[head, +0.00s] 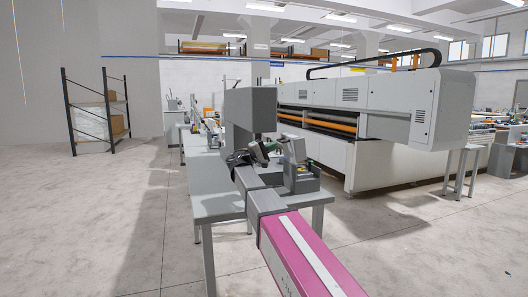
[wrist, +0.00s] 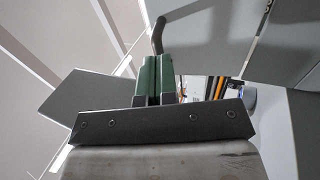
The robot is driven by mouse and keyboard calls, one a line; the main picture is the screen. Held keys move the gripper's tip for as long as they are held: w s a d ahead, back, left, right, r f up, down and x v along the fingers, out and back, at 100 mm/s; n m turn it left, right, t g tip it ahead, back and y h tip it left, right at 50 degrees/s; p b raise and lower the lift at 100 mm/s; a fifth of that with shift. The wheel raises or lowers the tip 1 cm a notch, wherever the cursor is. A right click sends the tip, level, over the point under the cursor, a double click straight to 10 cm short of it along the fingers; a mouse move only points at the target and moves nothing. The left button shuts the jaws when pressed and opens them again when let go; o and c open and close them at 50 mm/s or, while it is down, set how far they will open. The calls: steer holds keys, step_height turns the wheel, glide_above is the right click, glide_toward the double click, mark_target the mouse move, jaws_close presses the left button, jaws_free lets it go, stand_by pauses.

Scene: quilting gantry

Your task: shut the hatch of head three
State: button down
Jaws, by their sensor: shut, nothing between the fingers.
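A grey machine head (head: 250,104) stands on a grey table (head: 222,203) in front of me. My gripper (head: 266,148) is beside its lower part, close to a smaller grey unit with a tilted face (head: 294,149). In the wrist view, the green fingers of my gripper (wrist: 154,62) are together and empty. A dark bent handle (wrist: 158,34) rises just beyond their tips, by a grey panel (wrist: 212,38); I cannot tell whether they touch. A flat grey plate (wrist: 82,104) sticks out to the left. No head number is legible, and I cannot tell which panel is the hatch.
A long white gantry machine (head: 400,95) with orange rollers stands behind and to the right. More equipment stands on tables at the back. A shelf rack (head: 97,110) stands far left. The floor at left and front right is clear.

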steer(key=shift+w+d+r, duration=0.15)
steer(key=shift+d+r, duration=0.05)
steer(key=shift+d, duration=0.25)
steer(key=shift+r, duration=0.1)
